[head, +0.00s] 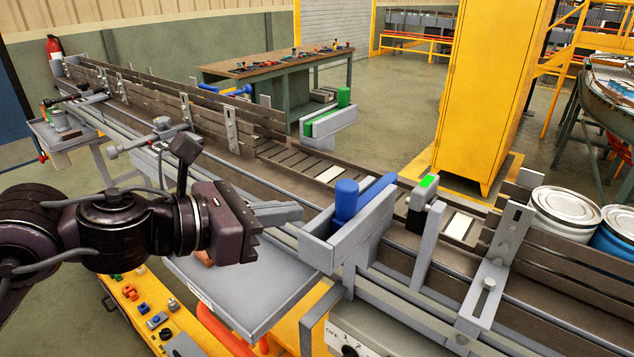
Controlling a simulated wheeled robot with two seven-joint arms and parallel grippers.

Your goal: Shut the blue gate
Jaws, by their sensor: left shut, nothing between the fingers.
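The blue gate (346,203) stands on the near side of the roller conveyor, right of the picture's middle. It has an upright blue cylinder in a grey trough-shaped bracket (318,251), and a blue bar (377,187) slants from it to the upper right, toward the rollers. I cannot tell how far the gate reaches across the belt. My left gripper (300,213) comes in from the left, its grey fingers shut and empty. The fingertips point right and appear just left of the bracket; I cannot tell whether they touch it. My right gripper is not in view.
A green-topped gate (328,119) stands across the conveyor (290,160). A grey post with a green top (423,205) stands right of the blue gate. Metal drums (566,208) and a yellow cabinet (490,90) are to the right. A grey side table (235,295) lies below my gripper.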

